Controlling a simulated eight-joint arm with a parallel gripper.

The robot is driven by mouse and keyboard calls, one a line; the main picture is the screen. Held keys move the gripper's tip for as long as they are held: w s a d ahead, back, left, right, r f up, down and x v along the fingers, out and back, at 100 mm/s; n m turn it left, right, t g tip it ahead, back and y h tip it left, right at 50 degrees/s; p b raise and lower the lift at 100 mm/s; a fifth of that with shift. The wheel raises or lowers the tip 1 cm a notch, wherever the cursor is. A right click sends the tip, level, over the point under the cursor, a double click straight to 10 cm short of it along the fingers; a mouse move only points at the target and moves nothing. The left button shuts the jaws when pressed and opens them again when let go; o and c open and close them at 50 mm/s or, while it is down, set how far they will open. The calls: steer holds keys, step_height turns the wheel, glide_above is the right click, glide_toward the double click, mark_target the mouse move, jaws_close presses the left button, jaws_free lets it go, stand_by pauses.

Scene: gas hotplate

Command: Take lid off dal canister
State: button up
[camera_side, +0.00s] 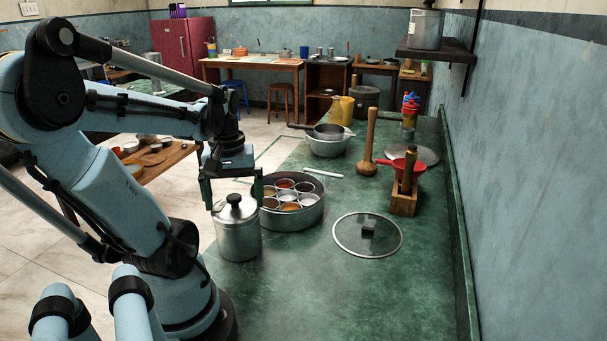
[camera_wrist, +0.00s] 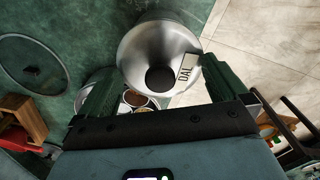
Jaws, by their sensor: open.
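The dal canister (camera_side: 238,238) is a silver metal cylinder standing upright on the green counter. Its lid (camera_side: 235,207) is on, with a round black knob on top. In the wrist view the canister (camera_wrist: 147,36) shows from above with a "DAL" label (camera_wrist: 187,67) and its black knob (camera_wrist: 160,79). My gripper (camera_side: 231,190) is open and empty, pointing down close over the lid. In the wrist view its two dark green fingers (camera_wrist: 155,90) stand apart on either side of the lid and knob. I cannot tell whether either finger touches the lid.
A round spice tin with several small bowls (camera_side: 318,215) stands close behind the canister. A glass lid (camera_side: 367,248) lies flat to the right. A wooden stand with a red strainer (camera_side: 404,200) is near the wall. The front counter is clear.

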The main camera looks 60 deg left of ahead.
steer(key=shift+c, duration=0.3)
steer(key=c, duration=0.8)
